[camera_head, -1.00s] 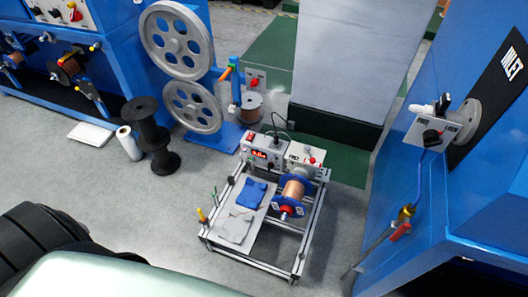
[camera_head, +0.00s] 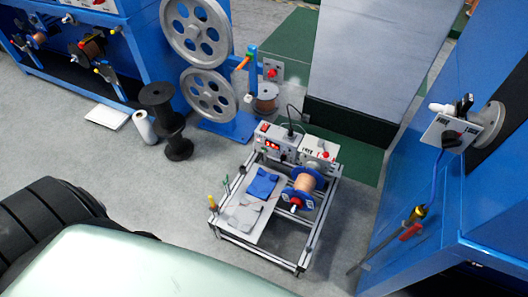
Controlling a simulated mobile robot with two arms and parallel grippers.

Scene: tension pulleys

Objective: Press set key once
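A control box with a lit red display (camera_head: 271,144) stands at the back left of a low metal-frame bench in the middle of the view. Its keys are too small to tell apart, so I cannot pick out the set key. A second grey box (camera_head: 318,150) with a red knob stands beside it on the right. A copper wire spool with blue flanges (camera_head: 306,186) is mounted in front of that box. Neither of my grippers is in view. A black ribbed part and a pale green surface, probably mine, fill the lower left.
The bench (camera_head: 254,247) holds blue and grey cloths and upright tools. Large grey pulleys (camera_head: 196,32) stand behind. Black spools (camera_head: 168,120) stand at the left. A blue machine (camera_head: 455,215) with a protruding control panel (camera_head: 452,130) bounds the right. Grey floor lies open left of the bench.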

